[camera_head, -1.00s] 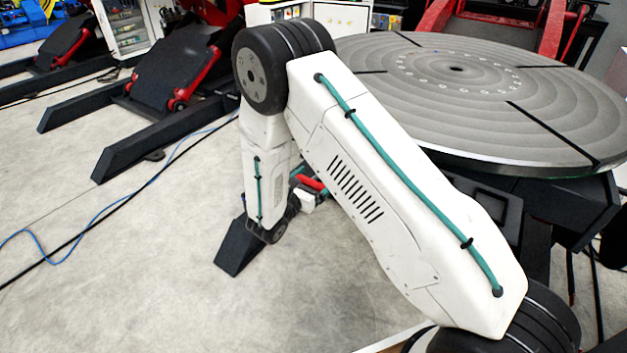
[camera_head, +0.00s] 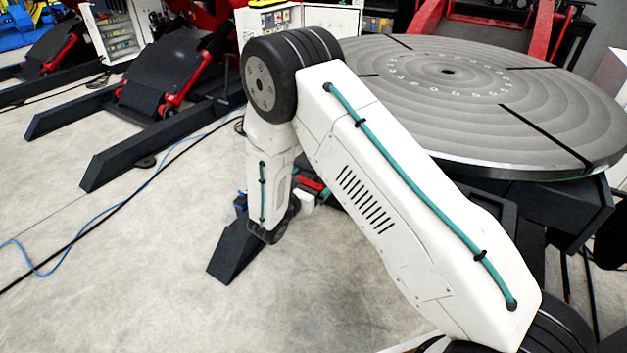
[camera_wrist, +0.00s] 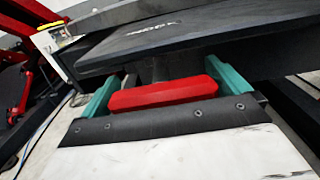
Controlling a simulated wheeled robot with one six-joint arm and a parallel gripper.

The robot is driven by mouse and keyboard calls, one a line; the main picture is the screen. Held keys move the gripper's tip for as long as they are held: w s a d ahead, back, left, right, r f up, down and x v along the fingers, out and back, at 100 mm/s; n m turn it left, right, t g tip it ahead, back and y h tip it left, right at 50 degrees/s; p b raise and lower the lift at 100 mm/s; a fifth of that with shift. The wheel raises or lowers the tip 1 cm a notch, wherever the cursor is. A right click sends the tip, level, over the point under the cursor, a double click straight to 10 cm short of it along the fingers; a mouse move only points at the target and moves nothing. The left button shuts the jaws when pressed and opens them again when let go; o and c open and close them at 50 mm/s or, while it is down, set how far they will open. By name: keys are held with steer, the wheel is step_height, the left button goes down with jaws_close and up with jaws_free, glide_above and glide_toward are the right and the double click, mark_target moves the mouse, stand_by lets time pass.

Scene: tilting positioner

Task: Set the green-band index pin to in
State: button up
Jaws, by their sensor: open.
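My gripper (camera_wrist: 163,82) shows in the wrist view with two teal fingers apart. A red bar-shaped part (camera_wrist: 165,94) lies between them, its ends close to both fingers. I cannot tell whether they touch it. A dark post stands just behind the red bar, below a dark plate (camera_wrist: 190,32). In the head view the red part (camera_head: 309,183) shows beside my forearm, below the round table, with my gripper mostly hidden there. No green band can be made out, so I cannot tell which pin the red part belongs to.
The big round grey table (camera_head: 470,90) of the positioner lies close at the right. A dark floor beam (camera_head: 236,250) is beneath my forearm. Another dark and red machine (camera_head: 165,80) stands at left, with cables (camera_head: 110,205) on the floor. Open floor lies at front left.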

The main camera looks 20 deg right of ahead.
steer(key=v, duration=0.7)
steer(key=shift+s+a, duration=0.15)
steer(key=shift+s, duration=0.05)
